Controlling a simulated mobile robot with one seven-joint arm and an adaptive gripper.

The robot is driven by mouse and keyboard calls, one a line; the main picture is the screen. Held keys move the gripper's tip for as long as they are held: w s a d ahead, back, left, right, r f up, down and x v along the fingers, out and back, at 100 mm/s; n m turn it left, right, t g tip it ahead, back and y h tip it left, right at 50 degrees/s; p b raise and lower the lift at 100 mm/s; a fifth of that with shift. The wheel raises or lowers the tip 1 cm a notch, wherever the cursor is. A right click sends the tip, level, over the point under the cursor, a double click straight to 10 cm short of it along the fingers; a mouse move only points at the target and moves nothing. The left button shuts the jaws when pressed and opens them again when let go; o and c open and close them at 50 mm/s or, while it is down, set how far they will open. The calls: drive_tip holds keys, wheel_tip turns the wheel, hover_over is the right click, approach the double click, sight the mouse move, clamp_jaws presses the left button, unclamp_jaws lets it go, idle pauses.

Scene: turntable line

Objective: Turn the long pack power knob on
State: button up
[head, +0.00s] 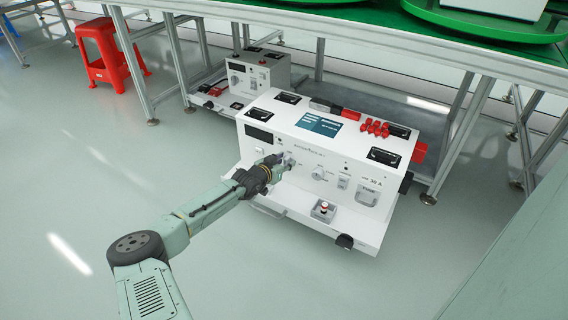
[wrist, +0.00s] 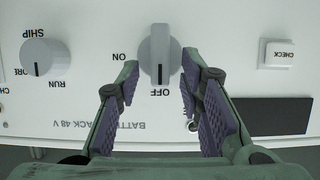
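The long white pack (head: 290,118) stands on the floor in front of the green-topped line, its front panel facing my arm. Its grey power knob (wrist: 160,46) shows in the wrist view between upside-down ON and OFF labels. The knob's dark pointer line is at OFF. My gripper (head: 284,158) is at the panel and hides most of this knob in the head view. In the wrist view my gripper (wrist: 160,68) is open. Its two fingers are on either side of the knob, with visible gaps; whether the tips reach its depth I cannot tell.
A red-topped button (head: 323,208) sits on the pack's front ledge. A smaller pack (head: 257,72) stands behind. A red stool (head: 108,50) is far left. The left floor is clear.

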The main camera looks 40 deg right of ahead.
drive_tip(key=shift+c, duration=0.4)
clamp_jaws()
